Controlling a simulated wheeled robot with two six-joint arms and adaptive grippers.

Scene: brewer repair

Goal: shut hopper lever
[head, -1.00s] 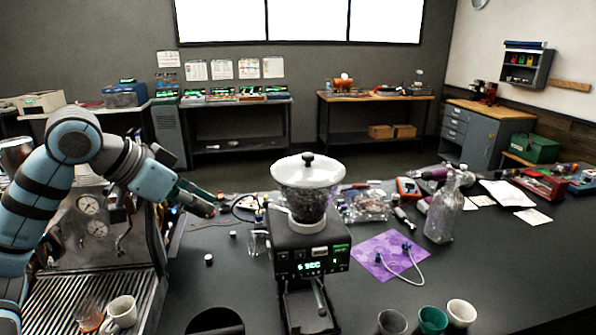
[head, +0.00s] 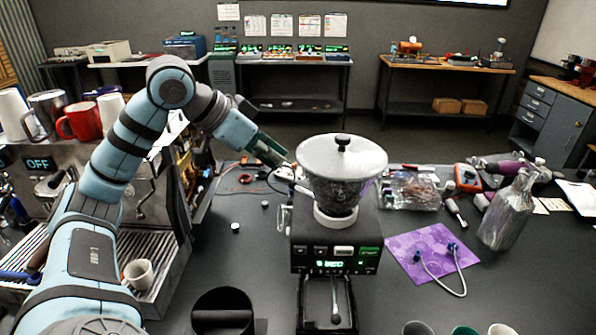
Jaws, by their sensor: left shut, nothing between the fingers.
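The grinder (head: 335,240) stands on the dark bench, with a clear hopper (head: 338,190) under a white lid (head: 342,157) with a black knob. A small pale lever (head: 300,189) sticks out to the left from the hopper's base, near the white collar (head: 336,217). My left gripper (head: 284,162) is shut and empty. Its tips are just left of the hopper and above the lever in the picture; I cannot tell whether they touch anything. My right gripper is not in view.
An espresso machine (head: 150,205) with cups on top stands at the left. A black knock box (head: 222,312) is at front. A purple mat (head: 430,250) with a looped tube and a glass bottle (head: 508,212) are right of the grinder.

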